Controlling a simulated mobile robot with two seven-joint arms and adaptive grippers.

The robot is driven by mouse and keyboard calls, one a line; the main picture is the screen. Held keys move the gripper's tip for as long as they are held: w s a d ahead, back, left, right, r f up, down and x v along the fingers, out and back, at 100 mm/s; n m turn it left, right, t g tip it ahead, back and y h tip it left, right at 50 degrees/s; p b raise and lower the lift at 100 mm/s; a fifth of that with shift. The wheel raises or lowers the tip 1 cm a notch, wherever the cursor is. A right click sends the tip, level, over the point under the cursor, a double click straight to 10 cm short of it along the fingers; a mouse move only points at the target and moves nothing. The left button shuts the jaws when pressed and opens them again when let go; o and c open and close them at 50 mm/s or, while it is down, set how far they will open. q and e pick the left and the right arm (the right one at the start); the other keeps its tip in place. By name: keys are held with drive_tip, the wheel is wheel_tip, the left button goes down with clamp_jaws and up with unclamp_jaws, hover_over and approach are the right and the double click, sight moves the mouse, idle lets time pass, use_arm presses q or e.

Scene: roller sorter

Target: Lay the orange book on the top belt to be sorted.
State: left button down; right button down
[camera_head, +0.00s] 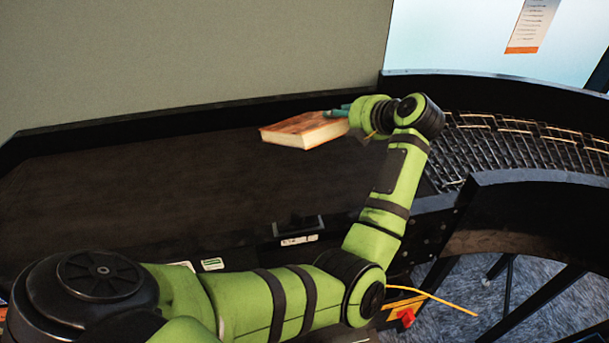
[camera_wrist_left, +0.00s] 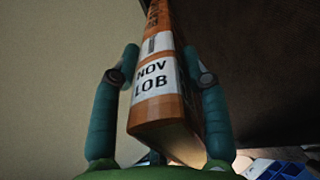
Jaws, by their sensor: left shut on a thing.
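The orange book (camera_head: 303,130) is over the dark top belt (camera_head: 130,190), towards its back edge, with its cover facing up and its pale page edges towards the front. I cannot tell whether it touches the belt. My left gripper (camera_head: 338,113) is shut on the book's right end. In the left wrist view the book's orange spine (camera_wrist_left: 160,85), with a white "NOV LOB" label, is between the two teal fingers of the left gripper (camera_wrist_left: 163,80). My right gripper is not in view.
A black side wall (camera_head: 200,115) runs along the back of the belt. A curved roller track (camera_head: 510,145) with black side rails adjoins on the right. A small black bracket (camera_head: 299,228) stands at the belt's front edge. The belt's left part is clear.

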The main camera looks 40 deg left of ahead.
use_arm(q)
drive_tip(key=shift+d+f, duration=0.1)
drive_tip(key=shift+f, duration=0.25)
wheel_tip(320, 180, down, 9)
drive_tip(key=b, duration=0.2)
drive_tip(key=shift+r, duration=0.2)
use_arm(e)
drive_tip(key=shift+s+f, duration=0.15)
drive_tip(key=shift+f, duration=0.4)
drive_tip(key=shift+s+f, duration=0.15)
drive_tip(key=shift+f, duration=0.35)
use_arm(q)
drive_tip(key=c, duration=0.8)
unclamp_jaws()
drive_tip(key=shift+f, duration=0.15)
drive_tip(key=shift+s+d, duration=0.1)
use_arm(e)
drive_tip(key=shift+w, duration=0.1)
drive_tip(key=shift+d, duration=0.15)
